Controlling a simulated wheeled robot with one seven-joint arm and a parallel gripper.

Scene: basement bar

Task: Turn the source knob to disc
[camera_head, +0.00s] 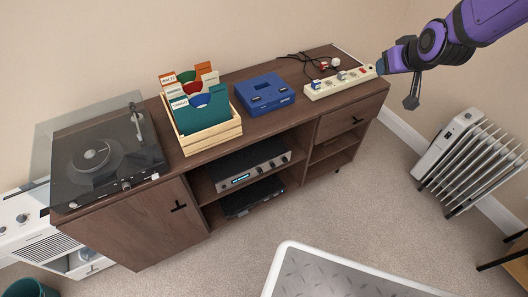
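A silver-faced amplifier (248,172) with a small lit display on its left and several dark round knobs (272,165) along its front sits on the upper shelf inside the wooden cabinet. The labels are too small to read, so I cannot tell which knob is the source knob or where it points. My gripper (411,103) hangs at the upper right from my purple arm, beyond the cabinet's right end and far from the amplifier. Its fingers are too small and edge-on to tell whether they are open or shut. I see nothing held in it.
On the cabinet (160,222) stand a turntable (95,165), a wooden record crate (212,139), a blue case (265,95) and a power strip (335,86). A black device (252,197) lies below the amplifier. A radiator (465,150) stands right.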

